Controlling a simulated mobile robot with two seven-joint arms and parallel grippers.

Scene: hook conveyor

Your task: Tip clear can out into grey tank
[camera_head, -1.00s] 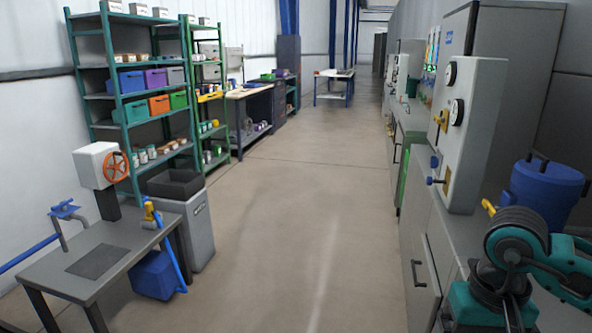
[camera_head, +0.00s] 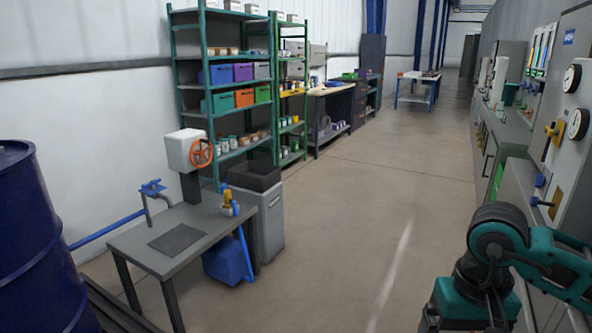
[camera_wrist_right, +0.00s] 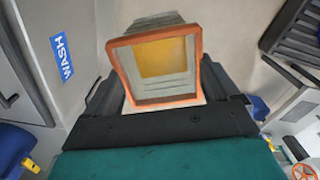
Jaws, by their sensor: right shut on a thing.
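The clear can (camera_wrist_right: 186,95) has see-through walls and an orange rim, with a yellow patch showing inside. In the right wrist view its open mouth faces the camera. My right gripper (camera_wrist_right: 163,90) is shut on it, a dark finger on either side. Whether the can is tilted, I cannot tell. In the head view my teal right arm shows at the lower right, but its gripper and the can are out of view. A grey tank (camera_head: 270,226) with a dark open top stands beside the workbench, well away from that arm. My left gripper is not in view.
A workbench (camera_head: 212,222) with an orange handwheel (camera_head: 201,153) stands left of the open floor (camera_head: 350,240). A dark blue drum (camera_head: 35,240) is at the left edge. Shelves (camera_head: 222,80) line the wall. Gauge panels and cabinets run along the right.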

